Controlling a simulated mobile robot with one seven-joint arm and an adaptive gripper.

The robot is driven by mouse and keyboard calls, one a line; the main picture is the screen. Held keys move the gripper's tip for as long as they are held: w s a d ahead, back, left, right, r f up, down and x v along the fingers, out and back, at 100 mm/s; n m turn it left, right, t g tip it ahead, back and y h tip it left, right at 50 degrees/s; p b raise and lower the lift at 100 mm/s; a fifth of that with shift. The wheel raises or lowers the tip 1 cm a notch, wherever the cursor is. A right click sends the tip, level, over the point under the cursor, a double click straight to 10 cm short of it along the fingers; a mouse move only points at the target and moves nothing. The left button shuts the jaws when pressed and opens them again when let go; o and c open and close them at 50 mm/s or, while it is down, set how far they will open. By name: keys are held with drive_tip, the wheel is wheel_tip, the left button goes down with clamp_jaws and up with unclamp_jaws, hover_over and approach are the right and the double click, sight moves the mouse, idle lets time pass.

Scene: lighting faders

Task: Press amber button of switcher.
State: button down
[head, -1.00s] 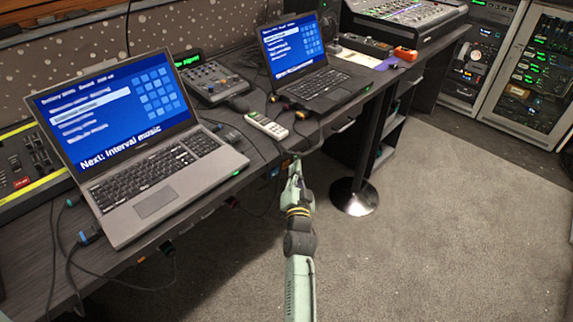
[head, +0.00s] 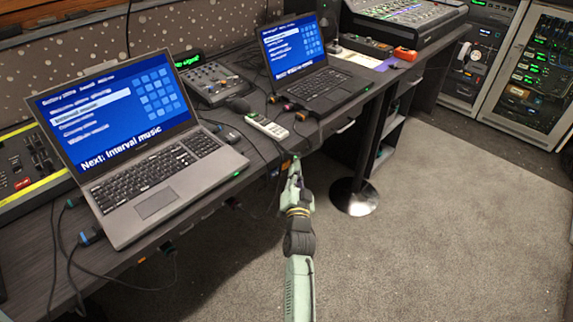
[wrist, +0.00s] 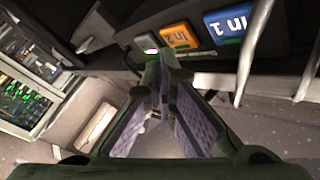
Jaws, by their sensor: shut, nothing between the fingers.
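In the wrist view, the amber button (wrist: 180,36), marked "In 2", sits on the dark face of the switcher (wrist: 205,52). A blue button (wrist: 227,23), marked "In 1", is to its right. The lettering appears upside down. My gripper (wrist: 166,62) is shut and empty, its tips just below and left of the amber button in the picture. I see no clear contact. In the head view my gripper (head: 295,160) is at the desk's front edge, below the white handheld device. I cannot make out the switcher's buttons there.
Two laptops (head: 155,203) (head: 325,90) stand on the dark desk (head: 215,215), with the white handheld device (head: 267,126) between them. A round-based stand (head: 354,197) is right of my arm. Open carpet lies further right.

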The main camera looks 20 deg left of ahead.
drive_tip(key=shift+w+a+p, duration=0.25)
drive_tip(key=shift+a+p, duration=0.4)
drive_tip(key=shift+p, duration=0.65)
idle(0.6)
drive_tip(key=shift+s+d+f+b, duration=0.1)
drive_tip(key=shift+d+f+b, duration=0.1)
drive_tip(key=shift+b, duration=0.55)
drive_tip(key=shift+s+d+b, duration=0.1)
drive_tip(key=shift+d+b, duration=0.25)
drive_tip(key=shift+b, duration=0.4)
drive_tip(key=shift+d+r, duration=0.15)
drive_tip(key=shift+r, duration=0.05)
drive_tip(key=d+b, duration=0.1)
drive_tip(key=b, duration=0.1)
drive_tip(key=s+d+b, duration=0.1)
drive_tip(key=d+b, duration=0.1)
drive_tip(key=b, duration=0.1)
drive_tip(key=s+d+b, duration=0.1)
drive_tip(key=b, duration=0.2)
drive_tip(key=shift+d, duration=0.35)
